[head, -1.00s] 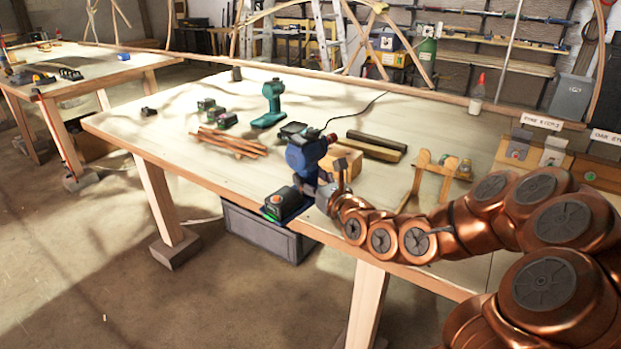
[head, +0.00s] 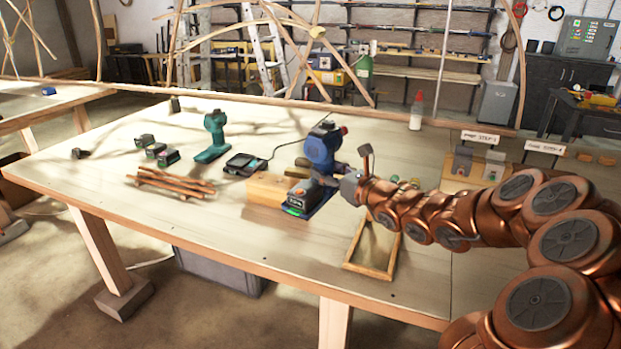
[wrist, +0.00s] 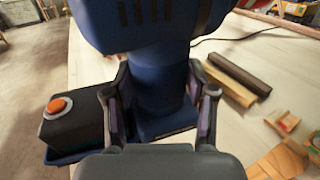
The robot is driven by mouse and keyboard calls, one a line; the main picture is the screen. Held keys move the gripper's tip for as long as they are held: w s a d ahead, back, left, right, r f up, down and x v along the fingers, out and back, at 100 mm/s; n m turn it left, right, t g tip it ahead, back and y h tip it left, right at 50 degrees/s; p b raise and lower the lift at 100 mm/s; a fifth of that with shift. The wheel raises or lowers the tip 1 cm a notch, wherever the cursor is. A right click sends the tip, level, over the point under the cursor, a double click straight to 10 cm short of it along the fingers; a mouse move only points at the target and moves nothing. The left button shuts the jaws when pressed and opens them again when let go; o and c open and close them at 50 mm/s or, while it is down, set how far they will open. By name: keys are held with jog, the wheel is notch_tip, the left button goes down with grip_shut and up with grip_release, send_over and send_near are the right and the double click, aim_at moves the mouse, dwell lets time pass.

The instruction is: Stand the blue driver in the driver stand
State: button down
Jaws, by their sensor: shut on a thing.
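The blue driver (head: 321,150) is upright in my gripper (head: 335,184), with its black battery foot showing a green light. In the wrist view, the jaws (wrist: 160,105) close around the handle of the blue driver (wrist: 158,80). An orange button shows on its dark foot at the left. A light wooden frame (head: 372,270), which looks like the driver stand, is on the table below and right of the driver.
A wooden block (head: 268,187) is left of the driver. A white bottle (head: 416,112) stands behind. The table's front (head: 230,245) is clear.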

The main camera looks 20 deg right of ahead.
jog(key=s+d+r+n+y+p, duration=0.1)
jog(key=s+d+p, duration=0.15)
jog(key=d, duration=0.45)
jog(key=s+d+f+n+g+y+b, duration=0.1)
jog(key=s+d+f+b, duration=0.1)
jog(key=s+d+f, duration=0.3)
jog(key=shift+s+d+f+y+b, duration=0.2)
jog(key=shift+d+f+y+b, duration=0.2)
jog(key=shift+d+f, duration=0.8)
jog(key=shift+s+a+f+p, duration=0.15)
jog(key=shift+a+f+p, duration=0.1)
jog(key=shift+p, duration=0.1)
jog(key=shift+f+b, duration=0.65)
jog(key=shift+f, duration=1.9)
dwell(2.3)
jog(key=shift+c, duration=1.4)
grip_release()
jog(key=shift+g, duration=0.3)
